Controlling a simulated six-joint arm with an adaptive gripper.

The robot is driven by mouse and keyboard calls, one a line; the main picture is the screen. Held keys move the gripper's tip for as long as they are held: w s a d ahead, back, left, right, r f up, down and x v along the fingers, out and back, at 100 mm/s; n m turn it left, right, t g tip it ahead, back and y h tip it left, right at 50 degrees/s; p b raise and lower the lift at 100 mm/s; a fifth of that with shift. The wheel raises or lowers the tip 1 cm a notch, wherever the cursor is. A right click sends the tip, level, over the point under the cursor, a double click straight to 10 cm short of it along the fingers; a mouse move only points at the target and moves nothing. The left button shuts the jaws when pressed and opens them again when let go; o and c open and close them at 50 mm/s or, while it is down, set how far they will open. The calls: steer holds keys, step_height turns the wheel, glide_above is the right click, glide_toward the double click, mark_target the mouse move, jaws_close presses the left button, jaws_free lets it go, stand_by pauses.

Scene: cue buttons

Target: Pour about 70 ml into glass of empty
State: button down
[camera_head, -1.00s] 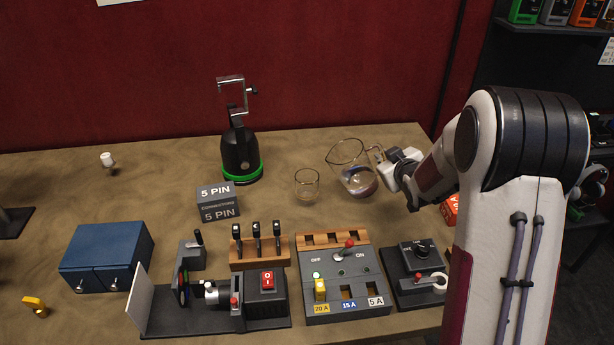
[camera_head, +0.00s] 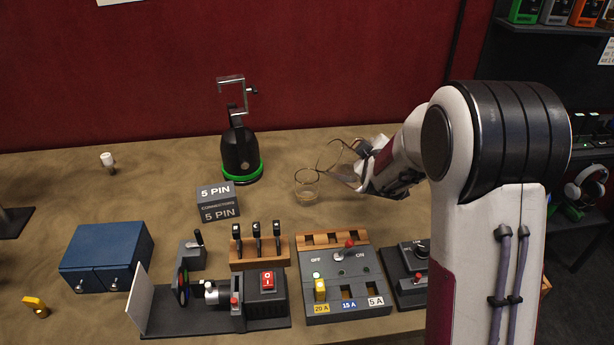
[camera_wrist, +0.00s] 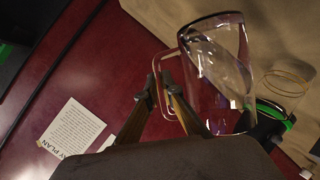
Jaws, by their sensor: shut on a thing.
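A clear glass jug (camera_head: 335,155) is held by its handle in my gripper (camera_head: 360,158) and is tilted left, its rim near and above the small clear glass (camera_head: 307,186). The jug's lower part is largely hidden behind my gripper in the head view. In the wrist view the jug (camera_wrist: 218,75) is large, and my gripper (camera_wrist: 162,85) is shut on its handle (camera_wrist: 168,62). The small glass (camera_wrist: 285,84) stands beyond the jug's side there. I cannot make out a stream or how much liquid is in the glass.
A black stand with a green ring (camera_head: 240,155) is left of the glass. A 5 PIN box (camera_head: 218,201) stands in front of it. A switch panel (camera_head: 345,280) and a wooden rack (camera_head: 260,251) are nearer the front. Bare table surrounds the glass.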

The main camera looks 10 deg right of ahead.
steer(key=shift+a+r+n+h, duration=0.15)
steer(key=shift+a+r+n, duration=0.1)
steer(key=shift+r, duration=0.25)
steer(key=shift+a+r+n+h, duration=0.15)
steer(key=shift+a+r+n, duration=0.1)
steer(key=shift+r, duration=0.25)
steer(key=shift+a+r, duration=0.15)
steer(key=shift+r, duration=0.25)
steer(key=shift+a+r+n+t+h, duration=0.1)
steer(key=shift+r+n+t+h, duration=0.05)
steer(key=shift+n+t+h, duration=0.15)
steer(key=shift+r, duration=0.1)
steer(key=shift+a+r+n+h, duration=0.4)
steer(key=shift+a+r+n, duration=0.1)
steer(key=shift+a+r, duration=0.2)
stand_by(1.4)
steer(key=shift+f, duration=0.15)
steer(key=shift+d+f+m+y, duration=0.3)
steer(key=shift+d+f, duration=0.15)
steer(key=shift+d, duration=0.05)
steer(key=shift+d+f+m+y, duration=0.2)
steer(key=shift+d+f+m, duration=0.15)
steer(key=shift+f, duration=0.15)
steer(key=shift+d+f+m+y, duration=0.2)
steer(key=shift+d+f+m, duration=0.1)
steer(key=shift+f, duration=0.35)
